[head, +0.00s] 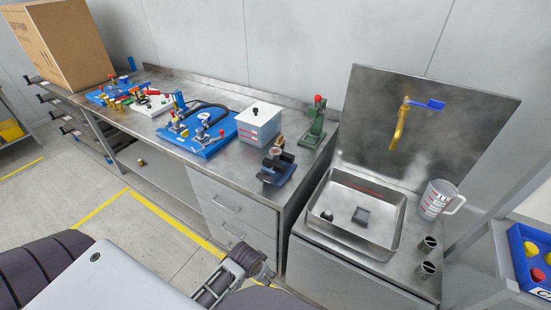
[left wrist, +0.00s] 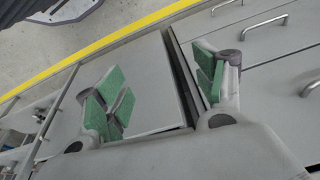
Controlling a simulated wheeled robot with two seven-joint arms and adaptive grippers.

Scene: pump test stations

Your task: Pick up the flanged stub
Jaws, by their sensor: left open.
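I cannot surely pick out the flanged stub in either view. A small brass-coloured piece (head: 278,141) shows at the blue and dark vise-like fixture (head: 276,170) near the bench's right end; it is too small to identify. Another small brass-coloured piece (head: 141,162) shows below the bench top. My left gripper (head: 247,263) is low in front of the bench drawers in the head view. In the left wrist view its green-padded fingers (left wrist: 165,90) are wide apart, with nothing between them. My right gripper is not in view.
The steel bench (head: 180,150) carries a blue pump station (head: 205,140), a white-grey box (head: 259,122) and a green press (head: 314,125). A sink (head: 345,238) with a brass tap (head: 400,125) and a measuring jug (head: 437,198) stand at right. Drawer handles (head: 230,205) project from the front.

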